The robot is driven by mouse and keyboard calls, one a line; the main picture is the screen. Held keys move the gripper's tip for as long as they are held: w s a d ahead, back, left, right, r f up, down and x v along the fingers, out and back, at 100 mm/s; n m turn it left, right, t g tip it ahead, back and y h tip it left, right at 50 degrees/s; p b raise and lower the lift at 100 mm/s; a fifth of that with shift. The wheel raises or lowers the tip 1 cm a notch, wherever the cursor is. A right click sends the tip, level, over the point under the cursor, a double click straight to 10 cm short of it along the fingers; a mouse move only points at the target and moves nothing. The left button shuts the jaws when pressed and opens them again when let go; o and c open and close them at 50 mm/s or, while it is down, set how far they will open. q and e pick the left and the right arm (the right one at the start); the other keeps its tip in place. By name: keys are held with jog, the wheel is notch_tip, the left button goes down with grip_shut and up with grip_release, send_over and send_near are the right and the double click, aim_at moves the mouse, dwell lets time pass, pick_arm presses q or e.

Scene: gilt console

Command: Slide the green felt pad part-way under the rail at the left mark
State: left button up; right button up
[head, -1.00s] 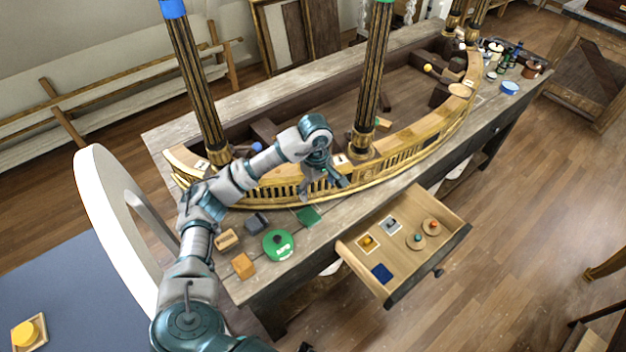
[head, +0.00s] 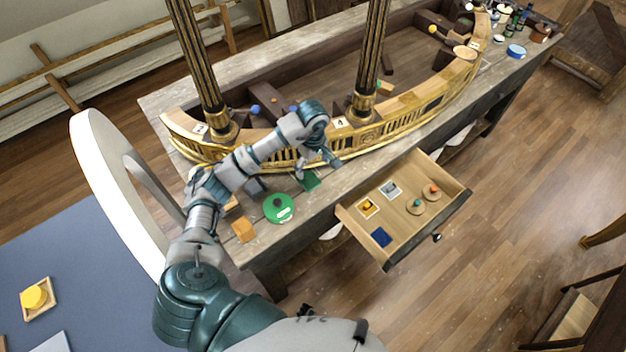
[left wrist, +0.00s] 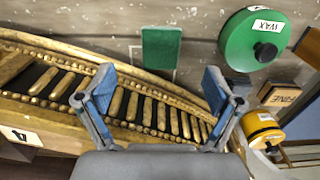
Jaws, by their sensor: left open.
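The green felt pad (head: 310,181) lies flat on the bench top, just in front of the curved gilt rail (head: 385,137). In the left wrist view the pad (left wrist: 161,48) is at top centre, close to the edge of the slotted rail (left wrist: 150,110). I cannot tell whether they touch. Thin pale lines (left wrist: 174,75) show on the bench beside the pad. My left gripper (head: 318,168) is open and empty above the rail's front edge, close to the pad. In the left wrist view its blue-tipped fingers (left wrist: 158,88) are spread over the rail. My right gripper is not in view.
A green round WAX tin (head: 279,208) and an orange block (head: 243,229) stand left of the pad. An open drawer (head: 405,205) with small items juts out at right. Fluted columns (head: 370,60) rise behind the rail. The bench front strip right of the pad is clear.

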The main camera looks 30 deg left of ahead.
aim_at(312, 183)
pick_arm(q)
jog(key=f, duration=0.8)
jog(key=shift+a+f, duration=0.15)
jog(key=shift+a, duration=0.1)
jog(key=shift+f, duration=0.35)
jog(key=shift+d, duration=0.1)
jog(key=c, duration=1.2)
